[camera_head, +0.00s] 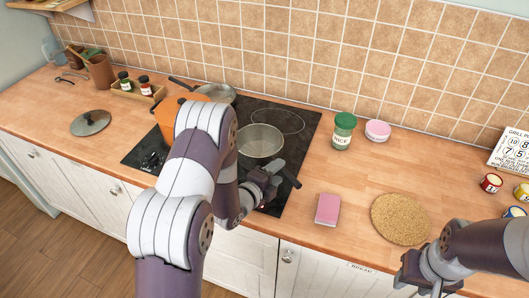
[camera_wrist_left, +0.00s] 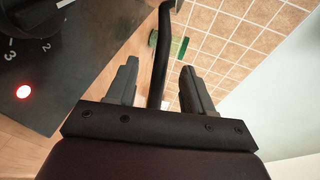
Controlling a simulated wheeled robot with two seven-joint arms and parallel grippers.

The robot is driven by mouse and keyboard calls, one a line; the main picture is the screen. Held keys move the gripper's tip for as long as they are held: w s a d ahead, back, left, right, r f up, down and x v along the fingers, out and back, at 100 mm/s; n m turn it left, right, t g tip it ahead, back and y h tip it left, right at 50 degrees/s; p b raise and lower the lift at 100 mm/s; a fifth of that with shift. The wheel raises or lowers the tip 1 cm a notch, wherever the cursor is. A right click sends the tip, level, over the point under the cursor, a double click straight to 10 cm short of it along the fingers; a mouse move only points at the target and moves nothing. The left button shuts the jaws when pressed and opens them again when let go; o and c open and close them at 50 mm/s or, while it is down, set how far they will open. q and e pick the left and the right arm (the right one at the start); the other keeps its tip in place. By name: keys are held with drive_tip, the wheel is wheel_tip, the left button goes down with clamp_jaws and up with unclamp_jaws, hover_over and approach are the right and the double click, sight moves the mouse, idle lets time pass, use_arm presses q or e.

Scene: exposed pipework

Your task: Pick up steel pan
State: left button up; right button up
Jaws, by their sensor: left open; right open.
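The steel pan (camera_head: 260,139) sits on the black hob (camera_head: 310,120), with its dark handle pointing to the lower right, toward the counter's front edge. My left gripper (camera_head: 276,176) is at this handle in the head view. In the left wrist view my left gripper (camera_wrist_left: 158,85) is open, with the black handle (camera_wrist_left: 163,40) running between its fingers; gaps show on both sides. The pan's bowl is not seen in the wrist view. My right gripper (camera_head: 425,287) is open and empty at the lower right, near the counter's front edge.
A second pan (camera_head: 217,92) is at the back of the hob, and an orange pot (camera_head: 168,122) stands left, partly hidden by my arm. A green-lidded jar (camera_head: 343,132), a pink sponge (camera_head: 327,210) and a cork mat (camera_head: 400,218) lie right of the hob.

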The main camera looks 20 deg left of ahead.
sight(270, 160)
use_arm(q)
drive_tip(key=x, duration=0.3)
drive_tip(key=shift+w+f, duration=0.1)
drive_tip(key=shift+w, duration=0.2)
drive_tip(key=shift+s, duration=0.1)
clamp_jaws()
